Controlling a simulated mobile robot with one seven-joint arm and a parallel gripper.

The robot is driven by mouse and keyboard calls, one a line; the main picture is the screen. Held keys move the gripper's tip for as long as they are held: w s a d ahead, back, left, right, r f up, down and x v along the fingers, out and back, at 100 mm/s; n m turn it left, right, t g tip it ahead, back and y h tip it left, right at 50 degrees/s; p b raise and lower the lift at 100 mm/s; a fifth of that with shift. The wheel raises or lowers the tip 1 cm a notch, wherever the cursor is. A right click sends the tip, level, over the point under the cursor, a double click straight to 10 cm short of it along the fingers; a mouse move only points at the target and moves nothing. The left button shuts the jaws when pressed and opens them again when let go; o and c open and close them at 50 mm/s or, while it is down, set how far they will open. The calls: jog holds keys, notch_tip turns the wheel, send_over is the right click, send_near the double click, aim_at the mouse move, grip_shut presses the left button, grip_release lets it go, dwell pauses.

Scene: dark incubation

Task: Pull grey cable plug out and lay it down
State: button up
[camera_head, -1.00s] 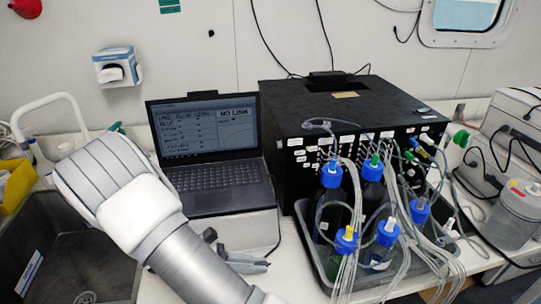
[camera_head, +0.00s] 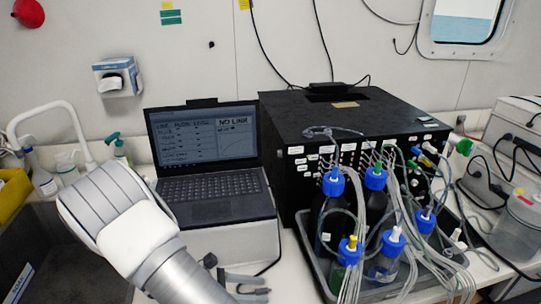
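I cannot pick out a grey cable plug with certainty. A dark cable (camera_head: 272,264) runs down beside the laptop's stand, close to my gripper. Other dark cables are plugged into the pale device (camera_head: 515,135) at the right edge. My gripper (camera_head: 252,287) is low in the picture, in front of the laptop stand (camera_head: 232,240). My forearm hides part of the bench. The laptop (camera_head: 208,140) shows "NO LINK".
A black box (camera_head: 345,115) stands right of the laptop. In front of it, a grey tray (camera_head: 309,262) holds several blue-capped bottles with many thin tubes. A dark sink (camera_head: 95,275) is at left. A clear container (camera_head: 518,232) stands at right.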

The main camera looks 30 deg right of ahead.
jog(key=v, duration=1.7)
jog(key=shift+w+a+b, duration=0.1)
jog(key=shift+a+b, duration=0.1)
jog(key=shift+b, duration=0.2)
jog(key=shift+d+r, duration=0.15)
jog(key=shift+r, duration=0.2)
jog(key=s+d+r+m+t+y, duration=0.4)
jog(key=s+d+r+m+y, duration=0.1)
jog(key=r, duration=0.5)
jog(key=s+d+r+m+t+y, duration=0.5)
jog(key=s+r+m+y, duration=0.2)
jog(key=s+r+m, duration=0.2)
jog(key=shift+s+d+r+m+y, duration=0.35)
jog(key=shift+s+d+m+y, duration=0.05)
jog(key=shift+s, duration=0.3)
